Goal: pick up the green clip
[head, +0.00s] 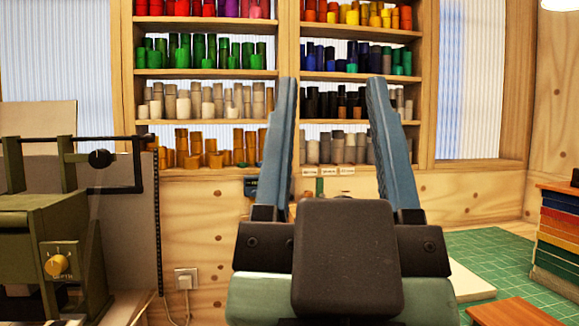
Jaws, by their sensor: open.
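My gripper (332,85) is in the middle of the head view, pointing away and upward, with its two blue-grey fingers wide apart. It is open, and nothing is held between the fingers. A small green object (319,187) shows in the gap between the fingers, low against the wooden wall, below the shelves. It may be the green clip, but it is too small to tell for sure. A dark blue-green item (251,187) shows just left of the left finger, partly hidden by it. My gripper's body hides what lies lower in the middle.
Wooden shelves (207,74) with rows of coloured foil rolls stand behind. A green machine (45,245) with a brass knob is at the left. At the right are a green cutting mat (492,252), a stack of coloured boards (556,232) and a brown block (513,312).

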